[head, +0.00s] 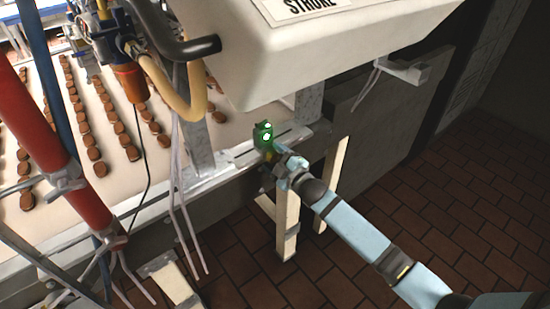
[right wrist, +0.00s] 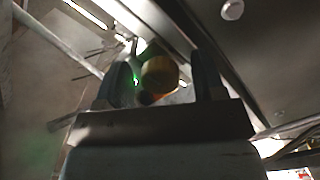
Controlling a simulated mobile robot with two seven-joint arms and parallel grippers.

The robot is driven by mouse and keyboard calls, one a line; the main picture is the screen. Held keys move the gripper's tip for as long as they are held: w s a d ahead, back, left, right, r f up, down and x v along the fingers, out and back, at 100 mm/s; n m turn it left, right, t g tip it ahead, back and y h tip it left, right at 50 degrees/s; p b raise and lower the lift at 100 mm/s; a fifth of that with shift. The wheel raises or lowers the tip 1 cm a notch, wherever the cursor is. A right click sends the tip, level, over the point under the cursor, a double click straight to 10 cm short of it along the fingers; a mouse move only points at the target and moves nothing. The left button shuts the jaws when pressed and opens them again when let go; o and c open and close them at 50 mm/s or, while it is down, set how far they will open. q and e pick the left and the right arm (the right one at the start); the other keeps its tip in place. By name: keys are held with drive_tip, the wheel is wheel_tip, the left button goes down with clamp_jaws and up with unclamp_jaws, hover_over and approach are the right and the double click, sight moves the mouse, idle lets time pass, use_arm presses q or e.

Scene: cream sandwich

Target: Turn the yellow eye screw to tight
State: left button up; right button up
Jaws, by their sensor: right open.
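The yellow eye screw (right wrist: 159,74) shows in the right wrist view as a rounded yellow shape between the fingers of my right gripper (right wrist: 162,70). The fingers stand open on either side of it, and I cannot tell whether either touches it. In the head view my right gripper (head: 279,160) is at the rail's edge, just below a green device (head: 263,134) with bright lit spots. The screw is mostly hidden there by the gripper. The green device shows behind the screw in the right wrist view. My left gripper is not in view.
A conveyor belt (head: 110,171) with rows of brown biscuits lies at the left. A big pale machine housing (head: 330,45) overhangs the rail. Red pipe (head: 65,150), hoses and cables stand at the left. Pale posts (head: 287,226) are below the gripper. The brick floor (head: 440,190) at the right is clear.

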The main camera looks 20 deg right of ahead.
drive_tip(key=v, duration=1.3)
drive_tip(key=shift+s+b, duration=0.4)
drive_tip(key=shift+d, duration=0.1)
drive_tip(key=s+a+f+m+g+h+p, duration=0.1)
drive_tip(key=s+m+p, duration=0.4)
drive_tip(key=s, duration=0.5)
drive_tip(key=s+a+f+m+g+h+p, duration=0.2)
drive_tip(key=s+m, duration=0.5)
drive_tip(key=s, duration=0.4)
wheel_tip(320, 180, down, 3)
drive_tip(key=a+g+p, duration=0.1)
drive_tip(key=g+p, duration=0.2)
drive_tip(key=shift+s+a+p, duration=0.25)
drive_tip(key=shift+a+p, duration=0.05)
drive_tip(key=shift+a, duration=0.05)
